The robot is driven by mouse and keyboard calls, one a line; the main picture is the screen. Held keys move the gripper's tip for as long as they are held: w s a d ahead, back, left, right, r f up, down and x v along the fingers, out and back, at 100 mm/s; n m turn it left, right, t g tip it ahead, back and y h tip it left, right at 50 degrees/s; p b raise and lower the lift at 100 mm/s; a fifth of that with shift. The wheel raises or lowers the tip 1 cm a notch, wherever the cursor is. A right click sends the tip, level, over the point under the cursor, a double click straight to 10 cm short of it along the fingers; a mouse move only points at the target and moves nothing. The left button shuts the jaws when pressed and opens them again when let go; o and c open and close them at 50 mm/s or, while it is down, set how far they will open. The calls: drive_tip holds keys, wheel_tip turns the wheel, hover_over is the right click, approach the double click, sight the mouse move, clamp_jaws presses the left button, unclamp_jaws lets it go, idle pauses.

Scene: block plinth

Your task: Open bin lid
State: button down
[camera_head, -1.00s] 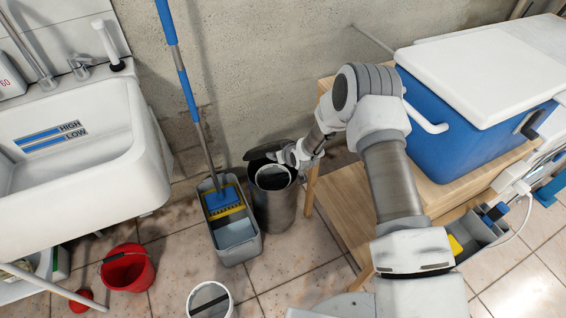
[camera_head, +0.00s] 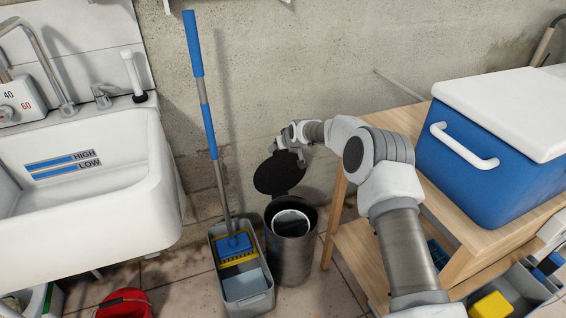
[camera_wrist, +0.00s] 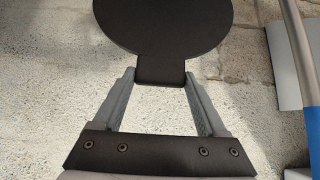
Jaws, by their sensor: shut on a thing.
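The metal bin (camera_head: 291,252) stands on the floor between the mop bucket and the wooden table. Its mouth is uncovered, and a white-rimmed inner part shows inside. The round black lid (camera_head: 279,174) is raised above and behind the bin's mouth, tilted steeply. My gripper (camera_head: 290,158) is at the lid's upper edge. In the wrist view my gripper (camera_wrist: 160,82) has its two grey fingers shut on the tab of the black lid (camera_wrist: 165,22).
A mop stands in a grey bucket (camera_head: 243,285) left of the bin. A white sink (camera_head: 90,185) is at the left, a red bucket (camera_head: 124,304) below it. A wooden table (camera_head: 445,225) with a blue cooler (camera_head: 470,165) is at the right. The concrete wall (camera_head: 260,60) is close behind.

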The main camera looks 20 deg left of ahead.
drive_tip(key=shift+w+a+r+b, duration=0.15)
drive_tip(key=shift+w+a+b, duration=0.15)
drive_tip(key=shift+w+a, duration=0.35)
drive_tip(key=shift+w+a+r+b, duration=0.15)
drive_tip(key=shift+w+a+b, duration=0.2)
drive_tip(key=shift+w, duration=0.4)
drive_tip(key=shift+a, duration=0.1)
drive_tip(key=shift+c, duration=0.5)
unclamp_jaws()
drive_tip(key=shift+r, duration=0.1)
drive_tip(key=shift+o, duration=0.5)
drive_tip(key=shift+s+f, duration=0.1)
drive_tip(key=shift+f, duration=0.1)
drive_tip(key=p+v, duration=0.5)
drive_tip(key=v, duration=1.2)
drive_tip(key=shift+d, duration=0.25)
drive_tip(key=shift+s+r, duration=0.15)
